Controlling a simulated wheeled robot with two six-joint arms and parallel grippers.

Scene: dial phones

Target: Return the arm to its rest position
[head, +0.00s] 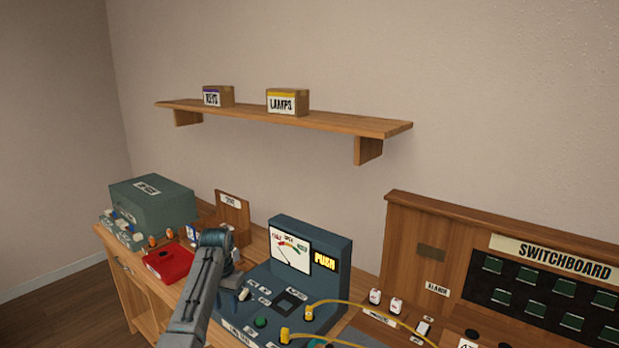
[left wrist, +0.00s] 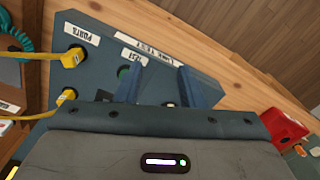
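My left arm (head: 205,285) reaches in from the bottom of the head view, over the bench beside the blue-grey line test set (head: 325,247). Its gripper is mostly hidden behind my own arm links there. In the left wrist view, my left gripper (left wrist: 158,76) has its two blue-grey fingers apart with nothing held between them. The fingers are over the test set's labelled panel (left wrist: 92,75), and a green button shows near the left finger. I cannot tell the exact gap to the panel. My right gripper is in neither view.
A red box (head: 168,263) sits left of my arm, with a grey-green case (head: 152,203) behind it. Yellow cables (head: 352,303) run from the test set toward the wooden switchboard (head: 415,222). A wall shelf (head: 340,122) carries two small boxes. The space above the bench is clear.

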